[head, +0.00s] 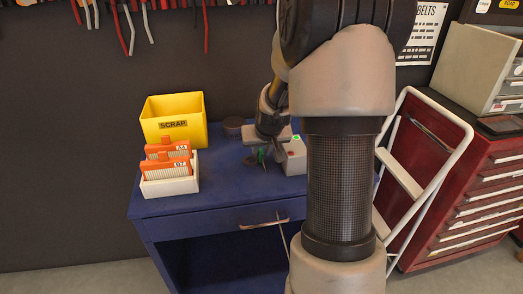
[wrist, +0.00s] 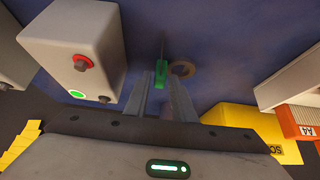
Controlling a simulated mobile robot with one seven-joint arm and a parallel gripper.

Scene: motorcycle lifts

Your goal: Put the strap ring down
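My gripper (wrist: 160,80) points down over the blue table. Its two fingers are close together on a small green piece (wrist: 161,73), which I take to be the tab of the strap ring. A thin dark edge runs on from the green piece in the wrist view, like a ring seen edge-on. In the head view the green piece (head: 262,154) shows at my gripper, low over the tabletop. Whether it touches the table cannot be told. A tan round ring shape (wrist: 182,69) lies beside the right finger, partly hidden by it.
A grey box with a red button (wrist: 82,62) stands close to my gripper. The blue table (head: 215,180) also holds a yellow SCRAP bin (head: 174,125), a white tray (head: 170,187) with orange-topped cards, and a dark round tin (head: 233,126). A white stepladder (head: 403,175) stands to the right.

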